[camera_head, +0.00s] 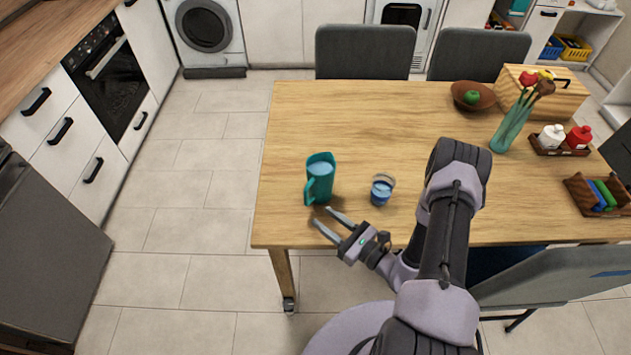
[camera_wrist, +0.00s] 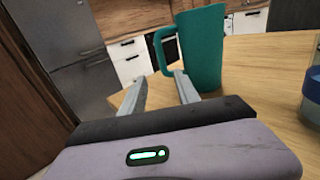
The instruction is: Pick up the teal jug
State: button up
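The teal jug (camera_head: 319,180) stands upright near the front left of the wooden table (camera_head: 355,125), with its handle toward the table's near left side. My gripper (camera_head: 322,217) is open and empty, just in front of the jug near the table's front edge. In the wrist view the jug (camera_wrist: 203,48) rises just beyond my fingers (camera_wrist: 159,92), right of centre, with its handle to the left. The fingers are spread apart with nothing between them. I cannot tell whether a fingertip touches the jug.
A blue-and-clear cup (camera_head: 382,190) stands right of the jug. A brown bowl (camera_head: 472,97), a teal vase (camera_head: 512,125), a wooden box (camera_head: 545,95) and small caddies (camera_head: 600,195) are farther right. Chairs stand behind and at the front right.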

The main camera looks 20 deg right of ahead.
aim_at(317, 186)
jog(key=b+x, duration=0.1)
jog(key=x, duration=0.4)
jog(key=shift+w+a, duration=0.2)
jog(key=x, duration=0.2)
jog(key=b+x, duration=0.1)
jog(key=x, duration=0.3)
jog(key=shift+w+d+r, duration=0.15)
jog(key=shift+d+r, duration=0.05)
jog(key=shift+d, duration=0.1)
grip_shut()
dwell(0.5)
